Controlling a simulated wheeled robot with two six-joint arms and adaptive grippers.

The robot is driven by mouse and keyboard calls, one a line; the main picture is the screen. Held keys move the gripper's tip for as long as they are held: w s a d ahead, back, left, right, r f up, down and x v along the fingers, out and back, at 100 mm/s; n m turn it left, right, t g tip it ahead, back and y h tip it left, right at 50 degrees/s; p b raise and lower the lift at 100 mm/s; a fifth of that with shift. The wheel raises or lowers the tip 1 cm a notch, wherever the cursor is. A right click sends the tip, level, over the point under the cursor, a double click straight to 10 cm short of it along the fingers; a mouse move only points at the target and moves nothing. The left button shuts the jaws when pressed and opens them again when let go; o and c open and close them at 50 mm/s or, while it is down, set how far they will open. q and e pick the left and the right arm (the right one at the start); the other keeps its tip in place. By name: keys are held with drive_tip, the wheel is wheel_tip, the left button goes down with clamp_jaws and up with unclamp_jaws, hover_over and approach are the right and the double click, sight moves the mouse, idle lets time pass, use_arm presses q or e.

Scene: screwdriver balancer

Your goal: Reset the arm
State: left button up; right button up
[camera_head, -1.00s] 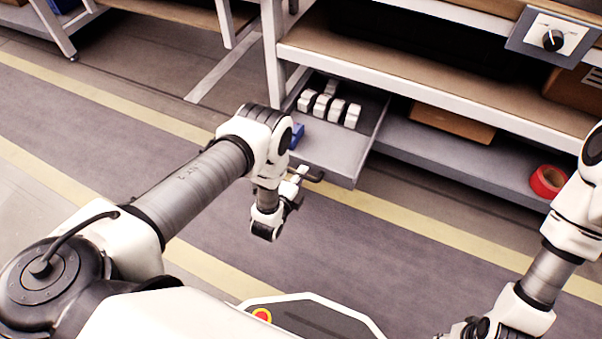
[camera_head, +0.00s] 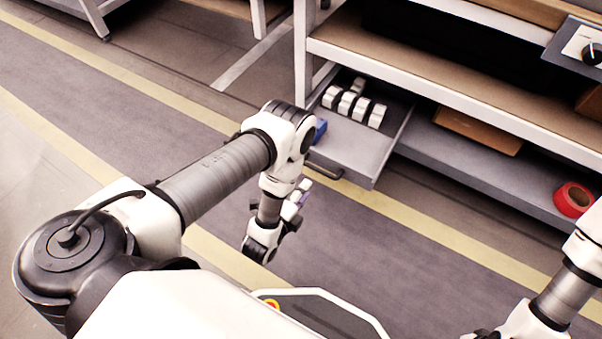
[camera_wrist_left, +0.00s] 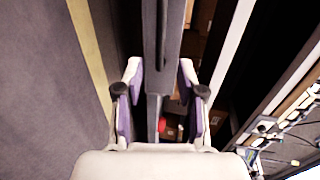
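My left gripper (camera_head: 298,197) hangs in front of an open grey drawer (camera_head: 365,150), a little below and left of its dark handle (camera_head: 324,169). A gap shows between gripper and handle in the head view. In the left wrist view the two fingers (camera_wrist_left: 160,78) are spread, with purple inner pads. A dark bar and a grey edge lie beyond the gap, with nothing gripped. My right gripper (camera_head: 484,335) is barely in view at the bottom edge of the head view, and its fingers cannot be made out.
The drawer holds several white-and-black items (camera_head: 352,104) and a blue item (camera_head: 319,129). The workbench's lower shelf (camera_head: 455,160) carries a cardboard box (camera_head: 478,130) and a red tape roll (camera_head: 573,199). The floor (camera_head: 385,250) in front is clear.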

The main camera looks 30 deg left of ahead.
use_arm(q)
drive_tip(key=shift+v, duration=0.9)
drive_tip(key=shift+w, duration=0.1)
